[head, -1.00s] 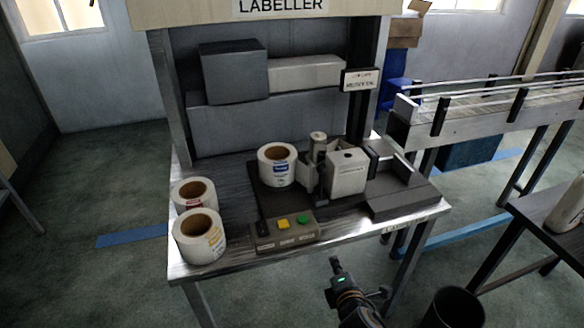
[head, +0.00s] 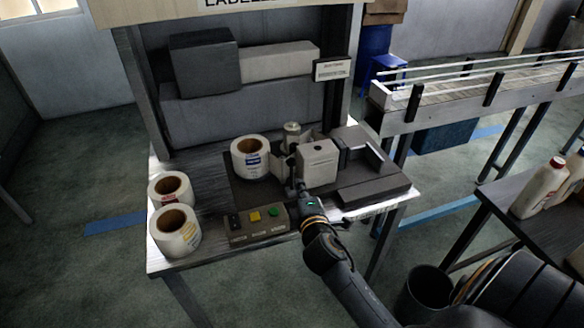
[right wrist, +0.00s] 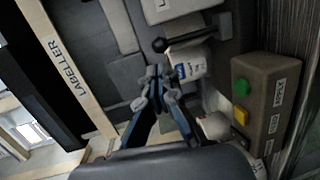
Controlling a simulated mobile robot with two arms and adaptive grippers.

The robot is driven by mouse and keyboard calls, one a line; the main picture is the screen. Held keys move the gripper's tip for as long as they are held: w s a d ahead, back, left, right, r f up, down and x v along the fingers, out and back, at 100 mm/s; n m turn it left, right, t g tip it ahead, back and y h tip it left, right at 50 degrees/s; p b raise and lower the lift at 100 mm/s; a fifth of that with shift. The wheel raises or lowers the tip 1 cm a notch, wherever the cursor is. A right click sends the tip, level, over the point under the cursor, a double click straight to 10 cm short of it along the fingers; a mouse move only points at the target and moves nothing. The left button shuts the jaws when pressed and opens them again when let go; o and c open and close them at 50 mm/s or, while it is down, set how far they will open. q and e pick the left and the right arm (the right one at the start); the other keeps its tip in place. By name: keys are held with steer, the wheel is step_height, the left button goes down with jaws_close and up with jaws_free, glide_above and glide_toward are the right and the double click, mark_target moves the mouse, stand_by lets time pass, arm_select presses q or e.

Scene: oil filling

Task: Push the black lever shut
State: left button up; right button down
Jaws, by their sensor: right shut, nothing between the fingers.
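In the right wrist view, the black lever (right wrist: 185,40) is a dark rod with a round knob at its left end. It lies between the white box of the labeller (right wrist: 170,8) and a label roll (right wrist: 188,68). My right gripper (right wrist: 155,75) is shut and empty, its fingertips close to the lever's knob; I cannot tell whether they touch. In the head view my right gripper (head: 299,187) is at the front of the labeller (head: 317,162), just right of the button box (head: 258,223), and the lever is hard to make out there. My left gripper is not in view.
Two label rolls (head: 174,231) stand at the table's left front. Another roll (head: 250,157) sits on the machine's dark base. A conveyor (head: 470,95) runs behind at the right. A side table with white bottles (head: 541,188) stands at the far right, a black bin (head: 424,290) below.

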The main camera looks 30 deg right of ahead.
mark_target(290, 160)
steer(key=p+x, duration=0.1)
steer(key=x, duration=0.5)
steer(key=shift+w+d+r, duration=0.1)
steer(key=shift+w, duration=0.15)
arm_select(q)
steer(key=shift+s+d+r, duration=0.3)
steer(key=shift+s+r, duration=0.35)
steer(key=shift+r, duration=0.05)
arm_select(e)
steer(key=shift+x, duration=0.8)
steer(key=w, duration=0.2)
steer(key=w+d, duration=0.1)
steer(key=shift+w+r, duration=0.1)
steer(key=shift+w, duration=0.25)
steer(key=shift+s+a+r, duration=0.1)
steer(key=shift+s+r, duration=0.05)
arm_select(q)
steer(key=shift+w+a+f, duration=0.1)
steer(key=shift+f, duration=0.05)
